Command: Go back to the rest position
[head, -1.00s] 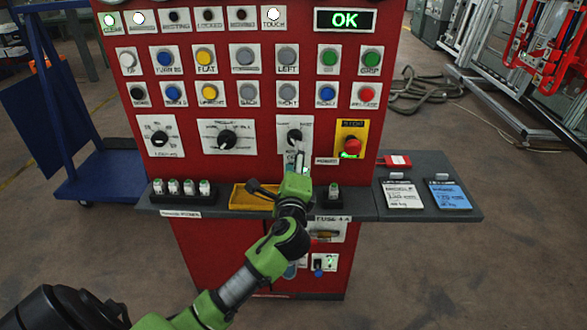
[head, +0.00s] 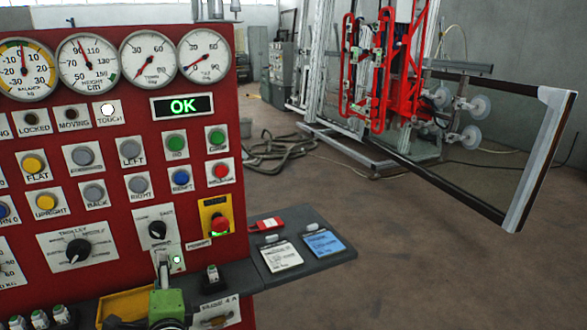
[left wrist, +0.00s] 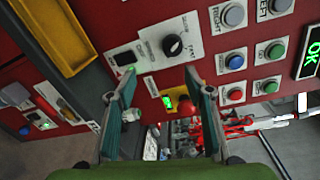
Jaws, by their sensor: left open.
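My left gripper (head: 167,262) is in front of the lower part of the red control panel (head: 110,190), below a black rotary knob (head: 157,230). In the left wrist view my left gripper (left wrist: 160,98) has its two fingers spread wide, with nothing held between them. My right gripper is in neither view.
The green display (head: 183,105) reads OK. A red lifting frame (head: 380,80) and a large framed pane (head: 524,160) stand at the back right.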

